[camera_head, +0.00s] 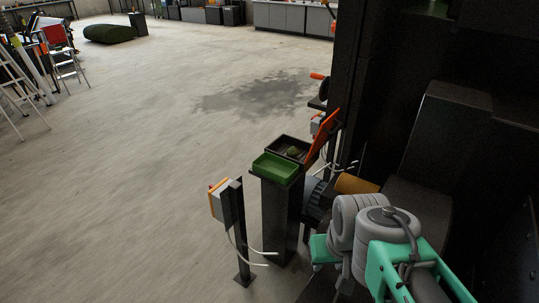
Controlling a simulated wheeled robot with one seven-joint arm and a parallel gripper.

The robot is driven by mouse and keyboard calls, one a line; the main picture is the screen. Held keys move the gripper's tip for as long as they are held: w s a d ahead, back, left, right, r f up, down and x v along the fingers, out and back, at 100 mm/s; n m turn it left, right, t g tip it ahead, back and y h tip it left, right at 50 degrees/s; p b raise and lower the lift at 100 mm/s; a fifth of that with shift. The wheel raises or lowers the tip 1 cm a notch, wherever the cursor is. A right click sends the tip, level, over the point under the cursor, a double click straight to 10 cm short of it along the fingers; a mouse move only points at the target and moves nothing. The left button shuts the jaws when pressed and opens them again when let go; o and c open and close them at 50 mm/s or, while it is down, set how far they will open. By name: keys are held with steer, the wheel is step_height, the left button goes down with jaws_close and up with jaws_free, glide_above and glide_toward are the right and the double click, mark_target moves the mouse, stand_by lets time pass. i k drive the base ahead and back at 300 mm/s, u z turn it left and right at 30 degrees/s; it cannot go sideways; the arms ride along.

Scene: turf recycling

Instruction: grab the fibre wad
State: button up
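A small dark green lump, which looks like the fibre wad (293,151), lies in a black open tray (276,144) on top of a dark pedestal (281,215). It is small and its shape is hard to make out. A green tray (276,169) sits in front of the black tray on the same pedestal. My grey and teal arm shows at the lower right, to the right of and nearer than the pedestal. I cannot make out my gripper's fingers in this view. Nothing is seen touching the wad.
An orange tilted panel (322,137) rises beside the trays on the right. A post with a grey and orange box (221,202) stands left of the pedestal, with pale cables. A large dark machine (440,130) fills the right side. The concrete floor (130,180) to the left is clear.

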mark_target(292, 150)
steer(key=u, duration=1.4)
steer(key=i, duration=3.35)
steer(key=z, duration=2.4)
steer(key=i, duration=0.5)
steer(key=z, duration=0.05)
